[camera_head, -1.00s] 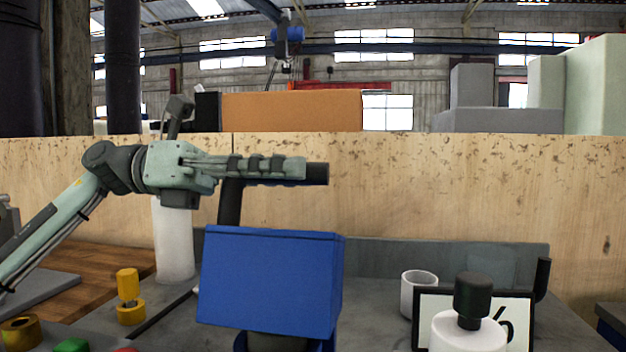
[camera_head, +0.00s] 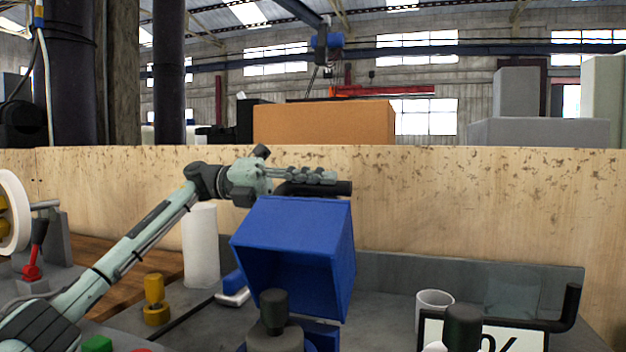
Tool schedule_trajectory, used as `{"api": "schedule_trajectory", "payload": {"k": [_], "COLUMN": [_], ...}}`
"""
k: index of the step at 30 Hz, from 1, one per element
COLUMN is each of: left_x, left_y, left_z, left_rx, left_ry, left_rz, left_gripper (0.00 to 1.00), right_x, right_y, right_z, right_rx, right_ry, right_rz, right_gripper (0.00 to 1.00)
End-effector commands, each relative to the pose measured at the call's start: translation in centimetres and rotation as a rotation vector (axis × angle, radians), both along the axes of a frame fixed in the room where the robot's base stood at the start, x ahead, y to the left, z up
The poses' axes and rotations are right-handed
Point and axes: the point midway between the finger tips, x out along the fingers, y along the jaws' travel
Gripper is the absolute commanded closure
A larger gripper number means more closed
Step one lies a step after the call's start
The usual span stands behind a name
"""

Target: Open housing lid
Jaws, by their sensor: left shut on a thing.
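The blue housing lid (camera_head: 343,262) is tilted up, and its hollow underside faces the camera. A black handle bar (camera_head: 344,188) runs along its upper edge. My left gripper (camera_head: 318,178) is shut on this bar from the left, above the lid. Below the lid, a grey round part with a dark knob (camera_head: 274,310) shows in front of a blue base (camera_head: 322,334). The fingers' far side and the place where the lid joins the base are hidden. My right gripper is not in view.
A white cylinder (camera_head: 201,250) and a yellow knob (camera_head: 154,292) stand left of the lid. A white cup (camera_head: 432,304) and a framed sign (camera_head: 500,335) stand to the right. A wooden panel (camera_head: 470,210) spans the back.

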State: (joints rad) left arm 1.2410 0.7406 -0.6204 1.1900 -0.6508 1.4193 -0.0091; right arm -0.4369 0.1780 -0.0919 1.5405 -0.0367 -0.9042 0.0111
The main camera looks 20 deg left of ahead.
Motion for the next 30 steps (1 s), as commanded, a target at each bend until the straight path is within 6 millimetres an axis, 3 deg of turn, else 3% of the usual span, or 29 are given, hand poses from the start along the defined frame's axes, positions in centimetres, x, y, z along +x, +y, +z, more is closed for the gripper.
{"api": "schedule_trajectory", "payload": {"k": [1,12,30], "left_x": [0.8,3.9,4.6], "left_y": [-0.1,-0.1,-0.1], "left_z": [-0.9,-3.3,-4.1], "left_rx": [0.009,0.013,0.015], "left_ry": [0.044,0.239,0.287], "left_rz": [-0.004,-0.005,-0.005], "left_gripper": [1.0,1.0,1.0], "right_x": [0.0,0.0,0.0], "right_y": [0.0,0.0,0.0], "right_z": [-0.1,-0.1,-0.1], "right_rx": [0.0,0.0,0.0], "right_ry": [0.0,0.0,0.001], "right_rz": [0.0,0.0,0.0], "right_gripper": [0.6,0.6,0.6]}}
